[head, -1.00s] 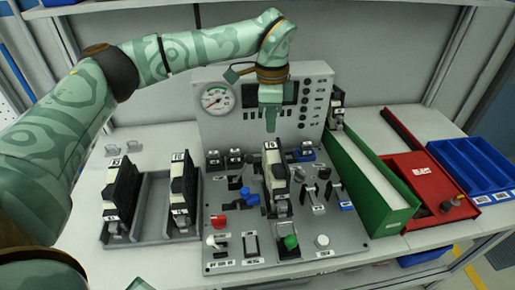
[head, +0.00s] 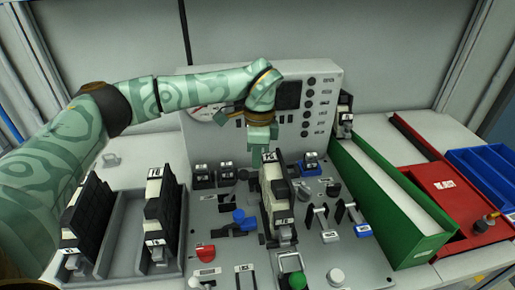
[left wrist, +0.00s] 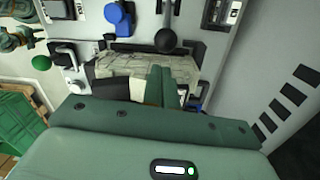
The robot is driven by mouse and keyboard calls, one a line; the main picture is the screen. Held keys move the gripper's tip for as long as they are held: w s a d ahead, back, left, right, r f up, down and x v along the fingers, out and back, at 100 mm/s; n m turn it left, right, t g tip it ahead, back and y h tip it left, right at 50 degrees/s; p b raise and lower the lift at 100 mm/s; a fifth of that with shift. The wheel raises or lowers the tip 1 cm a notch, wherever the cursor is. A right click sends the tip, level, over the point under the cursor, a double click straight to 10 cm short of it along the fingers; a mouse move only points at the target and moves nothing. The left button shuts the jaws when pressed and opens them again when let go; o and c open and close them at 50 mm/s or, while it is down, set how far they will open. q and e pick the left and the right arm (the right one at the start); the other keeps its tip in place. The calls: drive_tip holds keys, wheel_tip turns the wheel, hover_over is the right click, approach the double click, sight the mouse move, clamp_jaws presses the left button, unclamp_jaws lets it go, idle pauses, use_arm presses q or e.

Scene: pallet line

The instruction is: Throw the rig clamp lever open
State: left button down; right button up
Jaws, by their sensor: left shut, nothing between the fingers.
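The test rig (head: 215,240) carries a black and cream module (head: 275,205) standing upright in its middle. Just left of the module's back end is a lever with a black ball (head: 243,175); it also shows in the left wrist view (left wrist: 167,42). A blue handle (head: 240,218) sits left of the module and shows at the top of the left wrist view (left wrist: 118,18). I cannot tell which of these is the clamp lever. My left gripper (head: 257,161) is shut and empty, pointing down by the module's back end near the black ball. My right gripper is not in view.
The rig's upright panel (head: 325,75) stands close behind my left gripper. A rack (head: 122,243) with two modules is at the left. A green bin (head: 415,248), a red tray (head: 480,235) and blue trays (head: 480,165) are at the right.

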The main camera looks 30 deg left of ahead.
sight(235, 187)
use_arm(q)
drive_tip(key=shift+s+f+b, duration=0.15)
drive_tip(key=shift+f+b, duration=0.25)
drive_tip(key=shift+f, duration=1.9)
drive_tip(key=shift+a+r, duration=0.1)
